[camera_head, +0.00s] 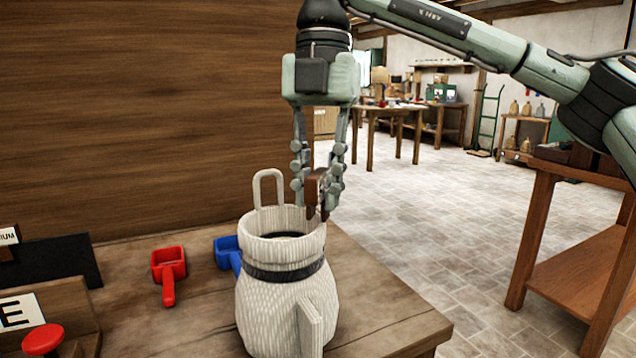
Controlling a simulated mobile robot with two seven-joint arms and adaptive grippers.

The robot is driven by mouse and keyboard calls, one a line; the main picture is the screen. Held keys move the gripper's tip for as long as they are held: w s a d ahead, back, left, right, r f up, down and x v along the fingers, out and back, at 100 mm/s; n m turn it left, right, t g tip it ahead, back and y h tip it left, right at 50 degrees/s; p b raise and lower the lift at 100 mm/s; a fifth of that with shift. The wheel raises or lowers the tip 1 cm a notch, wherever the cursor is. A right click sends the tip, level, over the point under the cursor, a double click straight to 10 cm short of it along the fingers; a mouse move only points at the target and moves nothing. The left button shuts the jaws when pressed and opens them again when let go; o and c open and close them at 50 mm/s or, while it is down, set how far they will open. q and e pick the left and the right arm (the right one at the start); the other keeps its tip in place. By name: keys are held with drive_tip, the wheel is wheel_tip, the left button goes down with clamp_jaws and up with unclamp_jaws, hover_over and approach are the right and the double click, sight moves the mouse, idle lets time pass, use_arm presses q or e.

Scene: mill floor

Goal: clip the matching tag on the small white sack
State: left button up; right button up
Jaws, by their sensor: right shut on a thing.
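The small white sack (283,300) stands upright and open on the wooden table, with a dark band round its neck. A pale loop rises from its far left rim, and a pale flat piece stands out at its front right. My right gripper (317,200) points down over the sack's right rim. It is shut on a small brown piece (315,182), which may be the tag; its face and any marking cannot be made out. I cannot tell whether the brown piece touches the rim. My left gripper is not in view.
A red scoop (168,272) and a blue scoop (228,251) lie left of the sack. A red knob (43,339) and lettered signs stand at the far left. A wooden panel (140,110) rises behind the table. Open floor and a wooden stand (585,255) lie to the right.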

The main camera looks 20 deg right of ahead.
sight(318, 227)
drive_tip(key=shift+f+b, duration=1.2)
drive_tip(key=shift+f, duration=0.65)
drive_tip(key=o, duration=1)
drive_tip(key=r, duration=0.8)
drive_tip(key=w+d+r, duration=0.1)
drive_tip(key=r, duration=0.3)
